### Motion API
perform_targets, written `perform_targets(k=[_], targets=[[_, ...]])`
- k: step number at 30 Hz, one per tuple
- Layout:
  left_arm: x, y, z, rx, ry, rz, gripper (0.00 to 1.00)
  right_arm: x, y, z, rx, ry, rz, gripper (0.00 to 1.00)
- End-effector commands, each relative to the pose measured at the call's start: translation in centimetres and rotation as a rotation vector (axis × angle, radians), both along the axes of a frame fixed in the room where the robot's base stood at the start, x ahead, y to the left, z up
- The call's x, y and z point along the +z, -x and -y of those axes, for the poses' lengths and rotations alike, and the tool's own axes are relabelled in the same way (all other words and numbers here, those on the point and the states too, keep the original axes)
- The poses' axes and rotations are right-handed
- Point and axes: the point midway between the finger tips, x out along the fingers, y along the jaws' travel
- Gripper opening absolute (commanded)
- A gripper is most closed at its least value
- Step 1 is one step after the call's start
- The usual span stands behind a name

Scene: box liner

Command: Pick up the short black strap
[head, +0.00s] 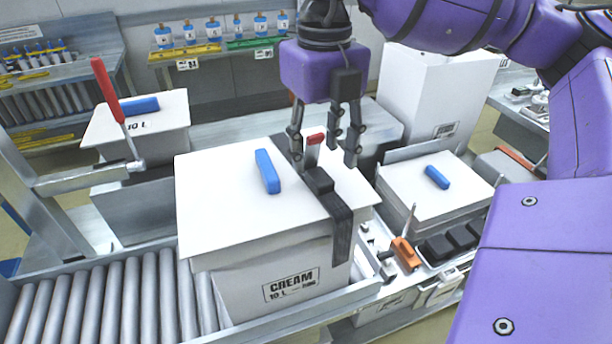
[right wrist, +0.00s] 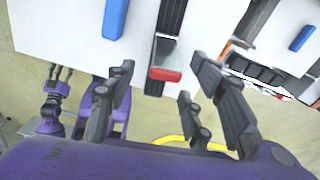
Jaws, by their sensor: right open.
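A black strap (head: 341,236) runs over the white lid of the CREAM box and down its front side. Its dark buckle (head: 319,181) sits on the lid, with a red-tipped lever (head: 315,139) standing up behind it. My right gripper (head: 326,152) is open and points down over the lid, its fingers spread around the red tip. In the right wrist view the strap (right wrist: 173,18) and red tip (right wrist: 164,75) show between the spread fingers, with nothing held. My left gripper (right wrist: 60,72) shows small at the left of that view, fingers apart and empty.
A red-handled lever (head: 108,90) rises at left. Another lidded box (head: 440,195), an orange tool (head: 405,253) and black blocks (head: 450,243) lie at right.

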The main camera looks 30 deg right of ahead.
Motion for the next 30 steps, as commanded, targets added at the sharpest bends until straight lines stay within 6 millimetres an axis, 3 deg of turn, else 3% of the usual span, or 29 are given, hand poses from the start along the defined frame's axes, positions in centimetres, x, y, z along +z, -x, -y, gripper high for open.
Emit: perform_targets(k=[10,19,30], targets=[[0.9,-0.8,0.0,0.001,0.002,0.020,0.47,-4.6,-0.3,0.2,-0.001,-0.001,-0.001,0.48],[1.4,-1.6,0.2,-0.002,0.004,0.037,0.47,-5.1,-0.3,0.2,-0.001,-0.002,0.001,0.48],[1.1,-1.3,0.2,-0.002,0.004,0.028,0.47,-5.1,-0.4,0.2,-0.001,-0.002,0.001,0.00]])
